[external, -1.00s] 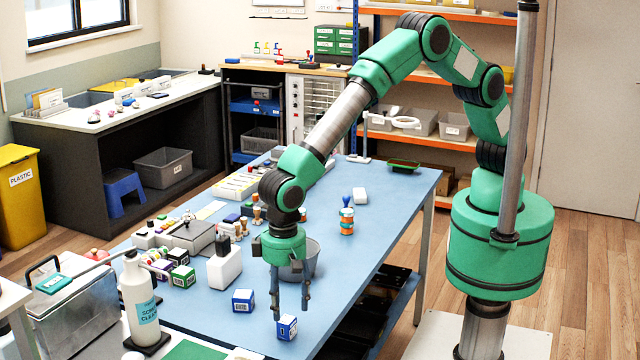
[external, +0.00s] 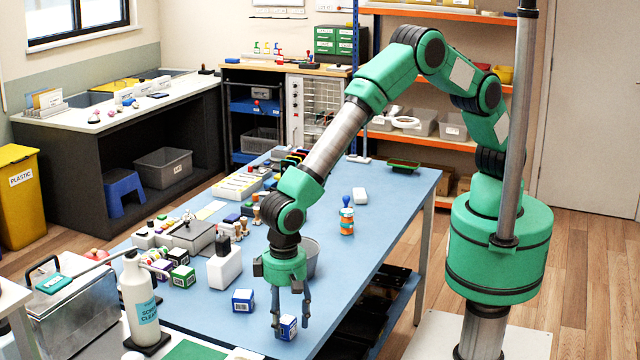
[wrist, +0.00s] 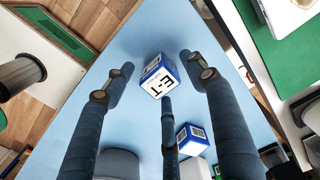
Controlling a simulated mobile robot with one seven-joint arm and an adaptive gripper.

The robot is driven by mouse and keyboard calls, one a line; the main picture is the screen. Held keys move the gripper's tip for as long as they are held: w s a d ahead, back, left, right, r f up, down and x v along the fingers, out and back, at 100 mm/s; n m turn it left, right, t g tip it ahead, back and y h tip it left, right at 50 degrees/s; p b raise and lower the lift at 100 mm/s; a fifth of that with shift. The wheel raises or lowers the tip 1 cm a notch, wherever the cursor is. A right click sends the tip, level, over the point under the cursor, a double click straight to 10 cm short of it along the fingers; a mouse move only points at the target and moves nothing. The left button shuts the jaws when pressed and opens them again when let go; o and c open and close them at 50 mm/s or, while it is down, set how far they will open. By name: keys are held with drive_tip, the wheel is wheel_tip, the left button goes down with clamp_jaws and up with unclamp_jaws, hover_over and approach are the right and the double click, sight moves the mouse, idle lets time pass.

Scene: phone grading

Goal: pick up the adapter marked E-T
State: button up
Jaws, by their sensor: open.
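In the external view this box (external: 288,327) stands near the table's front edge. My gripper (external: 290,322) points down over it, fingers open, the tips close around the box. In the wrist view my gripper (wrist: 156,85) shows its fingers spread on several sides of the box; contact is not visible. A second blue and white box (external: 243,300) stands to the left and also shows in the wrist view (wrist: 190,139).
A white bottle (external: 224,268) and a grey bucket (external: 312,262) stand behind the boxes. The blue table (external: 375,240) is clear at right.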

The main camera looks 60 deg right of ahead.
sight(286, 319)
idle(0.5)
drive_tip(key=c, duration=1.2)
drive_tip(key=shift+o, duration=0.2)
drive_tip(key=shift+r, duration=0.1)
drive_tip(key=shift+r, duration=0.7)
wheel_tip(286, 319, up, 2)
drive_tip(key=shift+r+p, duration=0.1)
drive_tip(key=shift+p, duration=0.55)
drive_tip(key=s+d+p, duration=0.1)
drive_tip(key=s+d, duration=0.3)
drive_tip(key=d, duration=0.3)
drive_tip(key=s+d+r+p, duration=0.1)
drive_tip(key=s+d, duration=0.3)
drive_tip(key=d, duration=0.3)
drive_tip(key=shift+r, duration=0.15)
drive_tip(key=shift+a, duration=0.1)
